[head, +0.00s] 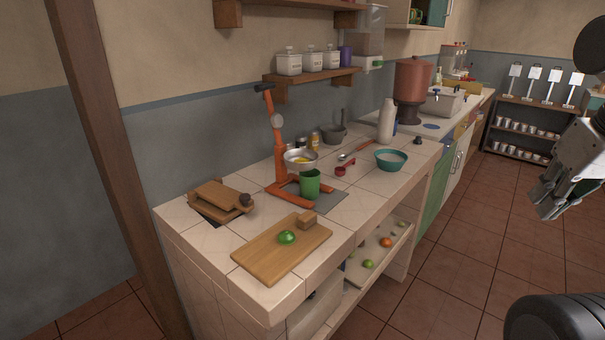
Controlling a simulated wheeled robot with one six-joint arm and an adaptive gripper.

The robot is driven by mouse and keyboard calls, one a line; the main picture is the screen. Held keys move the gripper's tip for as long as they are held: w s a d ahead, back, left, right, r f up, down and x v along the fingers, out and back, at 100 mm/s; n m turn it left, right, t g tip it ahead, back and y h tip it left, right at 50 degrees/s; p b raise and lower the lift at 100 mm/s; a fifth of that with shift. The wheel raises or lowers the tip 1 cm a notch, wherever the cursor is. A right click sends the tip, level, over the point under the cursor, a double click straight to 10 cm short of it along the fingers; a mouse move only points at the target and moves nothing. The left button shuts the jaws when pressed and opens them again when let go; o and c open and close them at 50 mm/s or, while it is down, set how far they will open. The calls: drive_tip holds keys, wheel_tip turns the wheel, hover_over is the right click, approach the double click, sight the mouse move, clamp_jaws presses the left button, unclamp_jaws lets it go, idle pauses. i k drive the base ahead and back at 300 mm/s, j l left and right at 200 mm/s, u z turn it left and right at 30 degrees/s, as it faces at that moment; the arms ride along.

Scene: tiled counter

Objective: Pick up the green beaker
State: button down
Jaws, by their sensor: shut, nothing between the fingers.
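The green beaker (310,184) stands upright on the tiled counter, on or beside the base of an orange press stand (279,150). A pale bowl (300,159) with something yellow in it sits just behind and above the beaker. My gripper (546,206) is at the right edge of the head view, over the floor and well away from the beaker. It is shut and empty, and part of the arm is cut off by the frame.
On the counter are a cutting board (282,251) with a green fruit (287,237), a wooden press (221,197), a teal bowl (390,160), a red measuring cup (345,168) and a white bottle (387,121). A wooden shelf (312,76) hangs above. The tiled floor (470,230) at right is clear.

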sight(309, 180)
drive_tip(key=j+u, duration=0.15)
drive_tip(key=j, duration=0.25)
drive_tip(key=i+j+u, duration=0.15)
drive_tip(key=j, duration=0.3)
drive_tip(key=j+u, duration=0.15)
drive_tip(key=j, duration=0.25)
